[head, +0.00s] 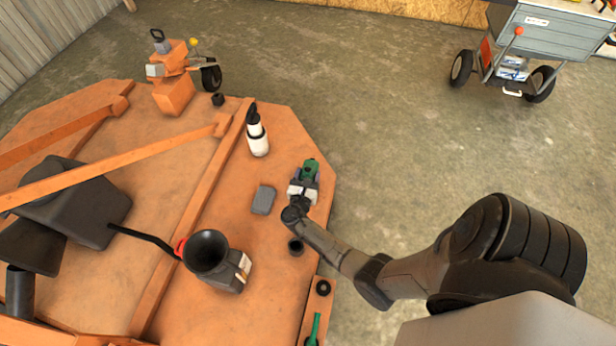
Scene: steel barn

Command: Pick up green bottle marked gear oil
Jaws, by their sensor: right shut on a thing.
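A small green bottle (310,167) is near the right edge of the orange deck. Its lower part is hidden by my right gripper, and any marking on it is too small to read. My right gripper (304,181) reaches in from the lower right and is shut on the green bottle. I cannot tell whether the bottle touches the deck. My left gripper is out of view.
On the orange deck (165,215) are a white bottle with a black top (258,143), a grey block (263,200), a dark cup (295,247) and a jug with a black funnel (208,252). A grey tool cart (560,45) stands back right. The concrete floor between is clear.

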